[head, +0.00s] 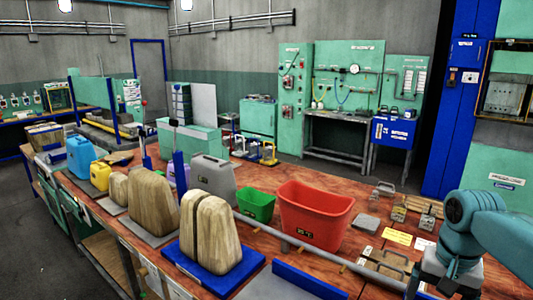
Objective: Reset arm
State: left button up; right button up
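A teal jointed arm comes in from the right edge, with its rounded joint (460,225) low over the right end of the bench. A pale grey block (450,268) shows below the joint, and I cannot tell whether it is part of my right gripper. No fingertips can be made out there, and nothing is seen held. My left arm and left gripper are not in view.
A long wooden bench (310,268) holds a red bin (313,214), a green bin (256,204), a grey canister (212,178) and wood-coloured rounded blocks (212,230). A grey rail (320,257) runs along its front. Small metal parts and yellow cards (397,236) lie near the teal arm.

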jog(key=a+f+n+y, duration=0.1)
jog(key=a+f, duration=0.4)
jog(key=f, duration=0.4)
jog(key=a+f+n+y, duration=0.15)
jog(key=a+f, duration=0.25)
jog(key=f, duration=0.6)
jog(key=a+f+n, duration=0.1)
jog(key=a+f, duration=0.4)
jog(key=f, duration=0.4)
jog(key=s+a+f+n, duration=0.1)
jog(key=s+a+f, duration=0.25)
jog(key=s, duration=0.25)
jog(key=s+a+f+y, duration=0.1)
jog(key=s+a+f, duration=0.1)
jog(key=s+f, duration=0.25)
jog(key=s+a+f+n, duration=0.1)
jog(key=s+a+f, duration=0.2)
jog(key=s, duration=0.4)
pick_arm(q)
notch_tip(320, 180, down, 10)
jog(key=b, duration=1)
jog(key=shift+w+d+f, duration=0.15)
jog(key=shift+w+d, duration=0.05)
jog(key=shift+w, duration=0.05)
pick_arm(e)
notch_tip(320, 180, down, 11)
jog(key=w, duration=0.1)
jog(key=shift+r, duration=0.2)
jog(key=shift+m, duration=0.25)
